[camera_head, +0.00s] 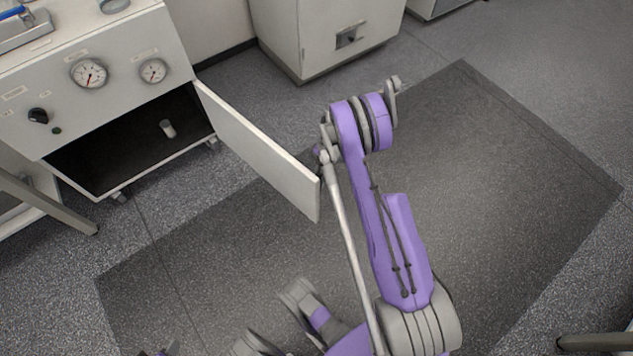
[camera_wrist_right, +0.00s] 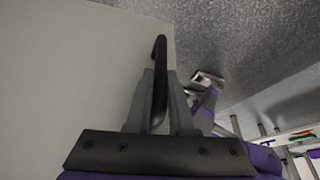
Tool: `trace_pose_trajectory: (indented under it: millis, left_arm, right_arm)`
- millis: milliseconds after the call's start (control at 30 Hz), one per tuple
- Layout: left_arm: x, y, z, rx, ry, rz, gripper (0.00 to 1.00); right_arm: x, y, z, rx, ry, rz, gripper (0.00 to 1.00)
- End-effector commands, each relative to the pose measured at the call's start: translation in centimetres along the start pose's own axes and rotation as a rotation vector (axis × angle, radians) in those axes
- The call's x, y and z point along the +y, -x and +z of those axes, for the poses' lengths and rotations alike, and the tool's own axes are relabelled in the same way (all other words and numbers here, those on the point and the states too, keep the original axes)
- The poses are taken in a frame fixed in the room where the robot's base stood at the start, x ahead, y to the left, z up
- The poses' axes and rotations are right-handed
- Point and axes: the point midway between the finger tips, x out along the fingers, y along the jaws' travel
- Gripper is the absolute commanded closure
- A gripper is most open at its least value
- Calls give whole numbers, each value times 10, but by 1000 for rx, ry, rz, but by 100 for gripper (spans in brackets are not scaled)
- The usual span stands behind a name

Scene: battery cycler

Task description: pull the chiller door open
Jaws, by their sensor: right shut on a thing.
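The chiller door (camera_head: 262,150) is a flat white panel, swung wide open from the cabinet's right edge. Behind it, the dark chiller compartment (camera_head: 110,160) is exposed, with a small pale cylinder (camera_head: 167,128) inside. My right gripper (camera_head: 321,154) is at the door's free edge, mostly hidden there by my own wrist. In the right wrist view, the two fingers of my right gripper (camera_wrist_right: 160,82) are shut around the black bar handle (camera_wrist_right: 160,54), beside the pale door face (camera_wrist_right: 70,75). My left gripper cannot be made out.
The cabinet front (camera_head: 120,85) carries two gauges (camera_head: 89,73) and a black knob (camera_head: 38,115). A white cabinet (camera_head: 325,35) stands at the back. The dark floor mat (camera_head: 520,180) is clear to the right of my arm.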

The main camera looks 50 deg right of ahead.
Motion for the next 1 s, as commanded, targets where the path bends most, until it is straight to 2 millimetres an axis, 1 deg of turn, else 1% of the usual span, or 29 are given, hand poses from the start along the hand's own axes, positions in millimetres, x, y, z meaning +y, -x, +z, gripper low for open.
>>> trace_pose_trajectory:
  millis: [233,667,700,833,867,1000]
  left_arm:
    - [0,0,0,0,0,0,50]
    - [0,0,0,0,0,0,50]
    - [0,0,0,0,0,0,50]
    - [0,0,0,0,0,0,50]
    - [0,0,0,0,0,0,50]
    - [0,0,0,0,0,0,50]
  right_arm:
    - [1,3,8,-1,-1,-1,100]
    - [1,3,9,-1,-1,0,100]
    - [1,3,9,-1,-1,0,78]
    - [1,3,8,-1,-1,1,55]
    - [1,3,8,-1,-1,1,50]
    - [1,3,8,0,0,0,50]
